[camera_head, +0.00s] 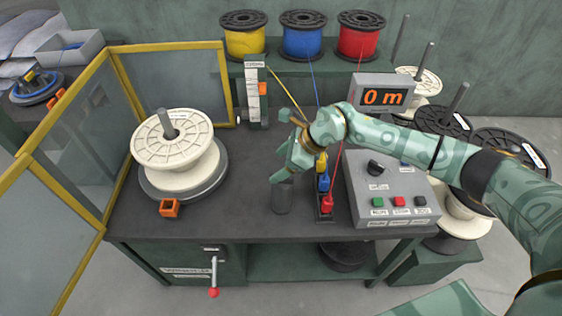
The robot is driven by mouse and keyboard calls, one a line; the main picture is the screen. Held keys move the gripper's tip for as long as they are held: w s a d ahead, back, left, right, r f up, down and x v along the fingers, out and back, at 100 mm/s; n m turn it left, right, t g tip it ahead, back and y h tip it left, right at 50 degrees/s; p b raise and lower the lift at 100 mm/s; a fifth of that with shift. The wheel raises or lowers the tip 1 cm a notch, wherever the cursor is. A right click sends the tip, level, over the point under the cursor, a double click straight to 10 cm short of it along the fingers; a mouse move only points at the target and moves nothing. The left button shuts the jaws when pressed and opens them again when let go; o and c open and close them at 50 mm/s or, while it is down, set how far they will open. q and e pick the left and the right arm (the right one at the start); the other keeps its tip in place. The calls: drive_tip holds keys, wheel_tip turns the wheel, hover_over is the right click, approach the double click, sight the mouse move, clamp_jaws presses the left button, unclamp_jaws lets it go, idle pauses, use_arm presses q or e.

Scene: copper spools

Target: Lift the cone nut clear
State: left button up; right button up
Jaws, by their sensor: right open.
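A dark grey, round, upright piece (283,198), which looks like the cone nut, stands on the dark bench top (240,215). My right gripper (280,165) reaches in from the right and is open just above it; part of its top is hidden behind the fingers. I cannot tell whether a finger touches it. The white spool (176,150) sits on a grey turntable at the left, with a bare grey spindle (167,122) rising through its hub. My left gripper is out of view.
A control box (385,190) with buttons and a display (384,95) stands right of the gripper. Red, blue and yellow blocks (325,185) stand close beside it. Yellow-framed clear guards (172,85) border the left. An orange block (169,208) lies at the front. Bench between turntable and grey piece is clear.

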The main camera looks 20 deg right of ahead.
drive_tip(key=shift+f+b, duration=2.55)
drive_tip(key=shift+f, duration=1)
drive_tip(key=shift+r, duration=0.1)
clamp_jaws()
